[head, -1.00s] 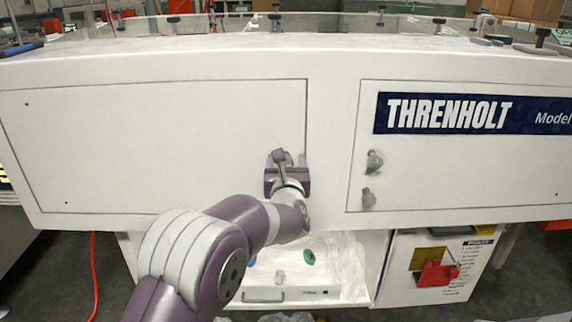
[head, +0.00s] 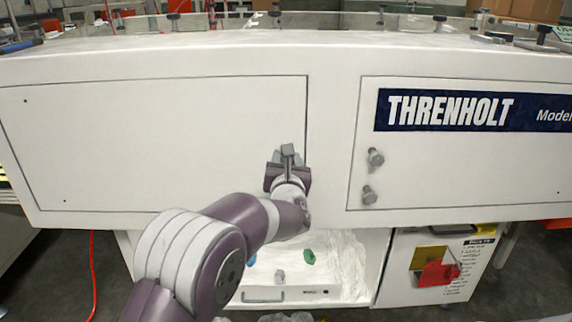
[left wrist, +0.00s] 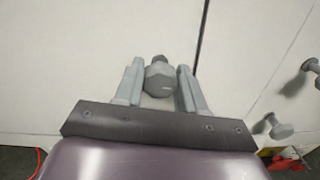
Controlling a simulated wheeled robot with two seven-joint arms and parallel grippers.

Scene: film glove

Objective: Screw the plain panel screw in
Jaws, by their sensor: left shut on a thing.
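The plain panel (head: 150,140) is the unmarked white left panel, its right edge a dark seam. A grey hex-headed screw (left wrist: 158,78) shows at that panel near the seam, between the two fingers of my left gripper (left wrist: 159,86). My left gripper is shut on this screw. In the head view my left gripper (head: 287,157) is in front of the panel's right edge, and its fingers and wrist largely hide the screw. How deep the screw sits cannot be told. My right gripper is not in view.
Two grey screws (head: 375,157) (head: 369,194) stick out of the THRENHOLT panel (head: 450,165) at right. Below is an open bay (head: 335,265) with small items.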

